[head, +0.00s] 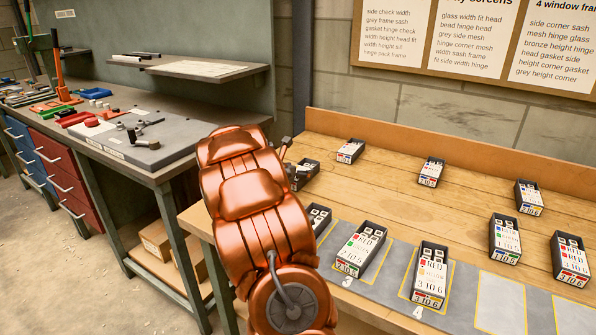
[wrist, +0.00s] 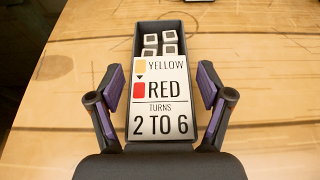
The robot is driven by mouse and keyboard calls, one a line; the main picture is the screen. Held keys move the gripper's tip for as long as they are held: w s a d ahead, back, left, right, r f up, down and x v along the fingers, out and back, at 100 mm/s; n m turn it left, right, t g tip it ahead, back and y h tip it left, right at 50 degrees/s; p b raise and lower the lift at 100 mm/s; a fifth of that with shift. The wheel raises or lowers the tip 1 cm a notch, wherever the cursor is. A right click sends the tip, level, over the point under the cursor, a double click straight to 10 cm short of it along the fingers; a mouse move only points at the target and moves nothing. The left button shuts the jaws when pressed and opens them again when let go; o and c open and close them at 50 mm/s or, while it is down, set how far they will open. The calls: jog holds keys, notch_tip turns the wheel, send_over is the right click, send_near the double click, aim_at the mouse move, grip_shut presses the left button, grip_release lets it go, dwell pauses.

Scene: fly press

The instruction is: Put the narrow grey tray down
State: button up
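In the wrist view a narrow dark grey tray (wrist: 137,48) lies between the fingers of my gripper (wrist: 161,84). It holds a white card (wrist: 162,100) reading YELLOW, RED, TURNS 2 TO 6, with several small pale blocks (wrist: 151,45) at its far end. The purple finger pads stand either side of the tray, with a thin gap showing at the right side. The gripper looks open. In the head view my copper-coloured arm hides most of the gripper. A dark tray shape (head: 305,170) shows just right of the arm, over the wooden bench. Contact beneath the tray is unclear.
The wooden bench (head: 390,185) carries several other dark trays with cards, including one by mark 3 (head: 361,249) and one by mark 4 (head: 431,272). Yellow-outlined spaces (head: 501,304) at the front right are empty. A grey workbench (head: 185,135) with tools stands left.

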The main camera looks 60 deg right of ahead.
jog(key=shift+o, duration=0.3)
jog(key=shift+r, duration=0.1)
jog(key=shift+a+r, duration=0.1)
jog(key=shift+r, duration=0.1)
jog(key=v, duration=1.1)
jog(key=shift+s+a, duration=0.1)
jog(key=shift+a, duration=0.3)
jog(key=shift+p, duration=0.3)
